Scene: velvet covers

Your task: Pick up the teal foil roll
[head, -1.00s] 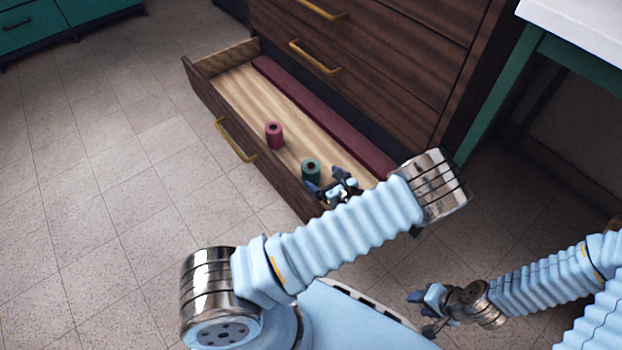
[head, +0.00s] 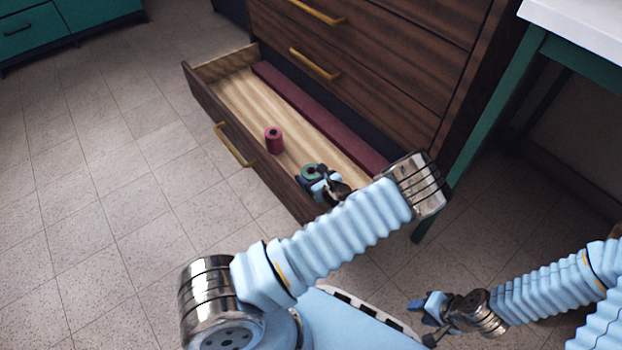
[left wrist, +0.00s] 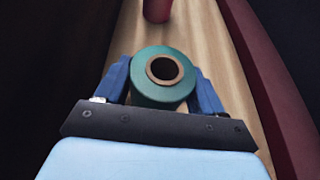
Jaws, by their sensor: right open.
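The teal foil roll (head: 312,170) stands upright in the open bottom drawer, towards its near end. In the left wrist view, the roll (left wrist: 165,77) shows its open brown core from above, between the two blue fingers. My left gripper (head: 320,182) is around the roll, one finger on each side and very close to it. I cannot tell whether the fingers press on it. The roll's lower part is hidden by the gripper. My right gripper (head: 428,318) is open and empty, low at the right, away from the drawer.
A dark red roll (head: 274,140) stands farther back in the drawer (head: 225,92). A long dark red bar (head: 318,115) lies along the drawer's inner side. The drawer front with its brass handle (head: 233,146) borders the left. Tiled floor is clear at left.

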